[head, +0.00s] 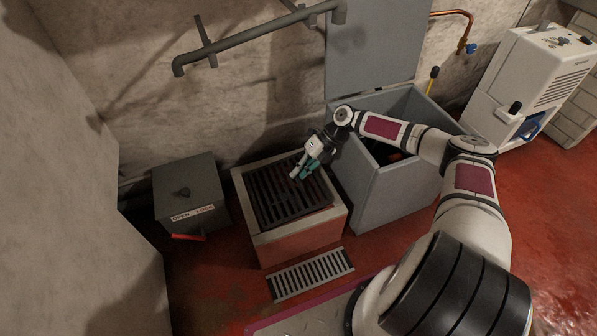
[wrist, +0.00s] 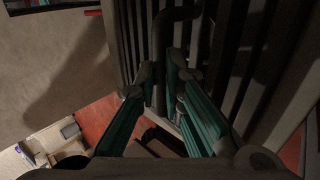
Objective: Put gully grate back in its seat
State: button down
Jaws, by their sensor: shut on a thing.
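The gully grate (head: 272,197) is a dark slatted grate over the top of a raised gully box with a pale rim (head: 300,229). In the head view it covers most of the opening. I cannot tell if it lies flush in its seat or is slightly raised. My gripper (head: 306,174) is at the grate's right rear part, its teal fingers pointing down. In the wrist view the fingers (wrist: 169,80) are shut around a dark curved bar or handle (wrist: 178,16) in front of the grate's bars (wrist: 238,45). The exact contact is in shadow.
A grey chest (head: 385,190) with its lid up stands close on the right. A dark box (head: 190,190) with a red lever stands on the left. A light slotted drain (head: 311,274) lies in the floor in front. A grey pipe (head: 255,40) runs along the wall above.

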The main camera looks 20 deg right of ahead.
jog(key=shift+f, duration=0.7)
dwell(0.3)
jog(key=c, duration=1.6)
grip_release()
jog(key=shift+c, duration=0.2)
jog(key=shift+f, duration=0.15)
jog(key=v, duration=1.2)
jog(key=shift+s, duration=0.1)
